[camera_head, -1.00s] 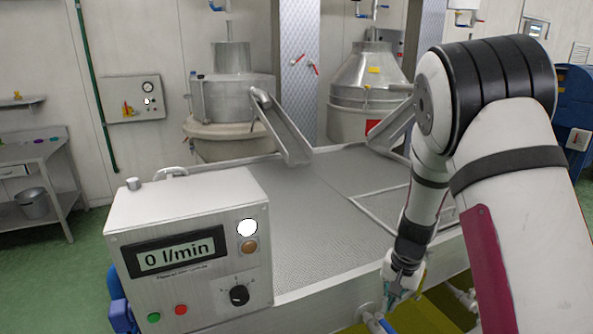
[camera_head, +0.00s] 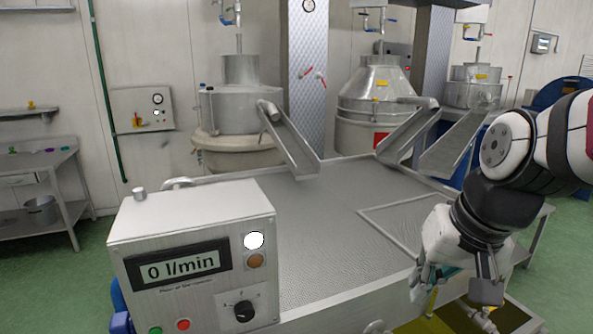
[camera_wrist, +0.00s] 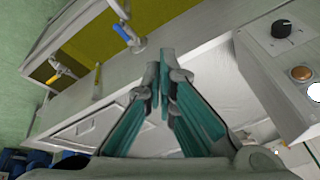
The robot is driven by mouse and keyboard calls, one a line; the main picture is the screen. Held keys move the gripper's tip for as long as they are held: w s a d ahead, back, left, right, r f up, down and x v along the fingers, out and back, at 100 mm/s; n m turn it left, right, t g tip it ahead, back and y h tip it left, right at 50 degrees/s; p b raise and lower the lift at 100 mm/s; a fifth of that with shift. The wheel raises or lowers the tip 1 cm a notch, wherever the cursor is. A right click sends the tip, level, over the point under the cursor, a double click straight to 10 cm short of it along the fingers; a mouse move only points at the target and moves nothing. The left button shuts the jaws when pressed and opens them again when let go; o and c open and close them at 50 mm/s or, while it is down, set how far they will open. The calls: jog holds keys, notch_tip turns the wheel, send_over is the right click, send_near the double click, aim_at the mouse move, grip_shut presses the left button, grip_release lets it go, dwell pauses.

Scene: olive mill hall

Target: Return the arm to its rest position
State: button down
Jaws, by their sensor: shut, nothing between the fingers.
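My arm comes in from the right edge of the head view, bent, with its wrist low over the front right of the steel vibrating screen table (camera_head: 330,225). My gripper (camera_head: 432,280) hangs beneath the wrist, partly hidden by it. In the wrist view the teal fingers of my gripper (camera_wrist: 160,82) meet at the tips with nothing between them. A control box (camera_head: 150,215) reading 0 l/min stands at the table's front left. Its knob also shows in the wrist view (camera_wrist: 281,29).
Steel chutes (camera_head: 290,140) slope from the conical vessels (camera_head: 372,95) onto the table. A yellow-green basin (camera_wrist: 90,55) with a blue-handled valve (camera_wrist: 122,32) lies near the gripper. A side bench (camera_head: 45,160) stands at the left.

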jog(key=s+r+n+t+h, duration=0.1)
jog(key=s+r, duration=0.2)
jog(key=s, duration=0.6)
jog(key=shift+s+d+n+t, duration=0.15)
jog(key=shift+d+n+t, duration=0.15)
jog(key=shift+n, duration=0.1)
